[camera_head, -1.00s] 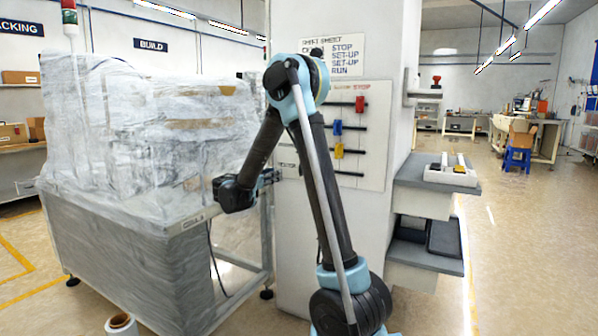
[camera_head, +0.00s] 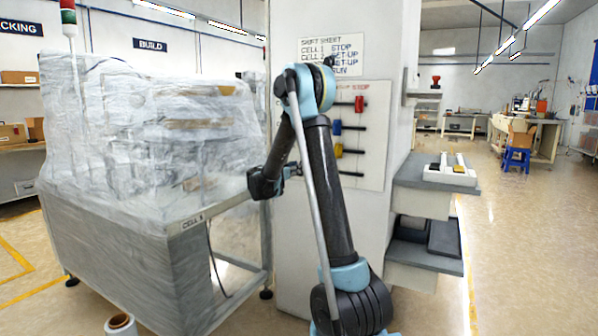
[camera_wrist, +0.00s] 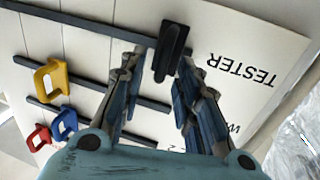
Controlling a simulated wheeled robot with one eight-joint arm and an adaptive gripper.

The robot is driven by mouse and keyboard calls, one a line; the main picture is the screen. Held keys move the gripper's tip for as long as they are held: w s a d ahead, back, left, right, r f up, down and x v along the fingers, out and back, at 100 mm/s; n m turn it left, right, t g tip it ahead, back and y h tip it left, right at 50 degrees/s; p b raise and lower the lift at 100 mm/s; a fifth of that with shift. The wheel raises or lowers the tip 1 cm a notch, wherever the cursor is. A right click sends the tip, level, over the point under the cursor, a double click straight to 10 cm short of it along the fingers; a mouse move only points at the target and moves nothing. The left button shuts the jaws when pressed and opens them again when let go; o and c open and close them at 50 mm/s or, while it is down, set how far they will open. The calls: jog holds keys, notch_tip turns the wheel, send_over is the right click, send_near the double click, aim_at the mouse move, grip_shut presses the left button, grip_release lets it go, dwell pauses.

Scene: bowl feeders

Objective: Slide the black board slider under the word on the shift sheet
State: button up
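The black slider (camera_wrist: 172,50) sits on the topmost dark rail in the wrist view, near the printed word TESTER. My gripper (camera_wrist: 157,62) is open, its fingertips on either side of the slider, with the right fingertip closer to it. Contact cannot be told. The shift sheet (camera_head: 350,57) hangs above the board.
The red slider (camera_head: 360,103), blue slider (camera_head: 337,127) and yellow slider (camera_head: 339,150) are on the other rails. A plastic-wrapped machine (camera_head: 150,130) stands close on the left. A grey shelf (camera_head: 440,184) with a white tray (camera_head: 450,176) juts out on the right.

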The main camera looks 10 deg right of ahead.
jog(key=shift+w+d, duration=0.2)
jog(key=shift+d, duration=0.1)
jog(key=shift+c, duration=0.2)
grip_shut()
jog(key=s+d, duration=0.5)
jog(key=d, duration=0.2)
jog(key=shift+o, duration=0.2)
grip_release()
jog(key=shift+a, duration=0.1)
jog(key=v, duration=1.2)
